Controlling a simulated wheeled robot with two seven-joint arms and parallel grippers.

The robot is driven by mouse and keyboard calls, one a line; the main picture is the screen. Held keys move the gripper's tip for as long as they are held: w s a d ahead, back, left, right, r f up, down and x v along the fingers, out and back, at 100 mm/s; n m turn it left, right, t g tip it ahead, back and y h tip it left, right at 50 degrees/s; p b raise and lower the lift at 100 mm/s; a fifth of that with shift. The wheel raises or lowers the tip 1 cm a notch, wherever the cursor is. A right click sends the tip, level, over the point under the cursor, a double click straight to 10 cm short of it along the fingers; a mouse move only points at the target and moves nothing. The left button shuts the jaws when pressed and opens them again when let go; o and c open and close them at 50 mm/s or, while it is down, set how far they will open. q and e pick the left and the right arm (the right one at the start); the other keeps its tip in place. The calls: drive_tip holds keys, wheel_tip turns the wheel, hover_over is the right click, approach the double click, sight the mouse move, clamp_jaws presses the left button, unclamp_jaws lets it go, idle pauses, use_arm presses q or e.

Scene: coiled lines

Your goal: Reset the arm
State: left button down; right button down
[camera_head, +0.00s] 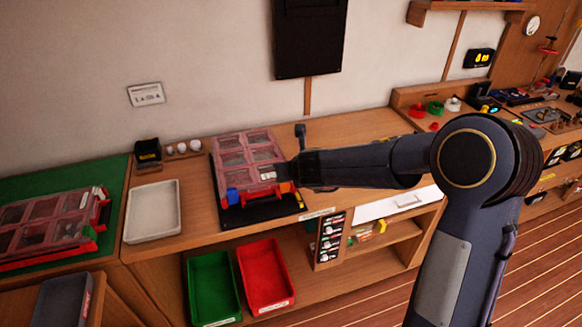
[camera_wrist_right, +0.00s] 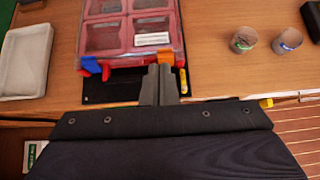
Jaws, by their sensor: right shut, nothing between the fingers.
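My right arm (camera_head: 370,165) reaches in from the right in the head view, bent at the elbow. My right gripper (camera_wrist_right: 159,86) is shut and empty in the wrist view. Its fingers sit over the front edge of the black mat, just in front of a clear-lidded organizer case (camera_wrist_right: 132,28) with red trim. That case also shows in the head view (camera_head: 247,155), lid down, with a blue latch (camera_head: 233,195) at its front left. An orange latch (camera_wrist_right: 165,57) is close behind my fingertips. I cannot tell whether they touch. My left gripper is out of view.
A white tray (camera_head: 153,211) lies left of the mat. A second organizer case (camera_head: 50,228) rests on a green mat (camera_head: 118,177). Green (camera_head: 212,290) and red (camera_head: 266,274) bins stand below the bench. Two small clear cups (camera_wrist_right: 286,42) stand right of the case.

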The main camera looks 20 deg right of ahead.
drive_tip(key=s+r+n+t+y+b, duration=0.1)
drive_tip(key=s+r+n+y, duration=0.4)
drive_tip(key=s+r+n, duration=0.85)
drive_tip(key=s+f+n+g, duration=0.1)
drive_tip(key=s+f+n, duration=0.3)
drive_tip(key=s+n, duration=0.2)
drive_tip(key=s+d+f+n+g+h, duration=0.1)
drive_tip(key=s+f+n+g, duration=0.1)
drive_tip(key=s+f+n, duration=0.2)
drive_tip(key=s+d+f+n+g+b, duration=0.1)
drive_tip(key=s+f+n, duration=0.3)
drive_tip(key=s+n, duration=0.6)
drive_tip(key=s+g, duration=0.1)
drive_tip(key=s, duration=0.2)
drive_tip(key=shift+s+d+f, duration=0.15)
drive_tip(key=shift+s+f, duration=0.05)
drive_tip(key=shift+s, duration=0.05)
drive_tip(key=shift+n, duration=0.25)
